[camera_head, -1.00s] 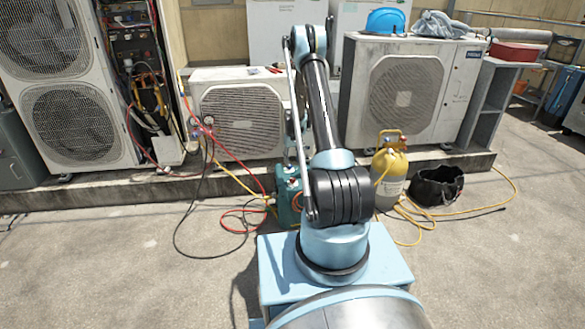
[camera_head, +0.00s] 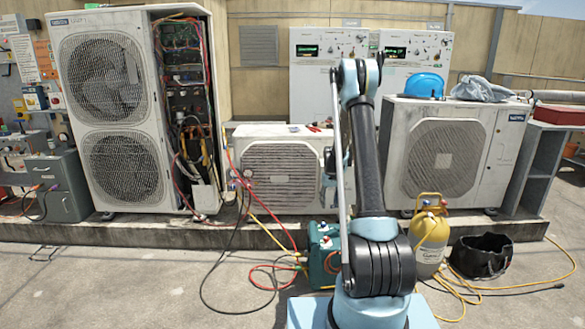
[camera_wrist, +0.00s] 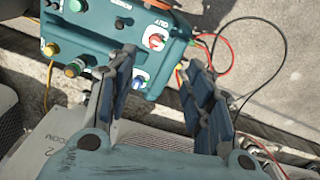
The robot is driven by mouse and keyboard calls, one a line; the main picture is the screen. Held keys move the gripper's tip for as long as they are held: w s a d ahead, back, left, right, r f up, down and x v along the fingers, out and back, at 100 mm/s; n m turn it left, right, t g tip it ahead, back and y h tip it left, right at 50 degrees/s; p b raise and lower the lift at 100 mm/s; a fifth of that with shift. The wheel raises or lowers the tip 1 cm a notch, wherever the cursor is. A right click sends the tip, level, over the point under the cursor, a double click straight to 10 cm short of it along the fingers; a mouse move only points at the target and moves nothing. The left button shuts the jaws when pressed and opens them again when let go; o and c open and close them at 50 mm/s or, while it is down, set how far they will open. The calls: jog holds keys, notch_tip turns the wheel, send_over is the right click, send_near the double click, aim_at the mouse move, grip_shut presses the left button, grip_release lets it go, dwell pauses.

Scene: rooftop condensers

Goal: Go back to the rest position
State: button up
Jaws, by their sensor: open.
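My gripper (camera_wrist: 160,68) is open in the wrist view, its two dark blue padded fingers apart with nothing held between them. Beyond the fingertips is a teal machine (camera_wrist: 95,38) with several coloured knobs. A clear gap to it cannot be measured from this view. In the head view the teal machine (camera_head: 323,253) stands on the ground left of my arm's lower part. My arm rises upright in front of the small middle condenser.
A tall open-panel condenser (camera_head: 105,80), a small condenser (camera_head: 280,180) and a right condenser (camera_head: 440,155) stand on a curb. A yellow cylinder (camera_head: 430,245) and black bag (camera_head: 482,258) sit right of my arm. Red, yellow and black hoses (camera_head: 262,283) cross the floor. Left ground is fairly clear.

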jog(key=s+r+t, duration=0.1)
jog(key=s+r, duration=2.2)
jog(key=s, duration=0.2)
jog(key=s+f+m, duration=0.1)
jog(key=s+f, duration=0.1)
jog(key=s, duration=1.2)
jog(key=s+f+t, duration=0.1)
jog(key=s+f, duration=0.2)
jog(key=s, duration=1.1)
jog(key=shift+a+f+m, duration=0.15)
jog(key=shift+a+m, duration=0.05)
jog(key=shift+m, duration=0.2)
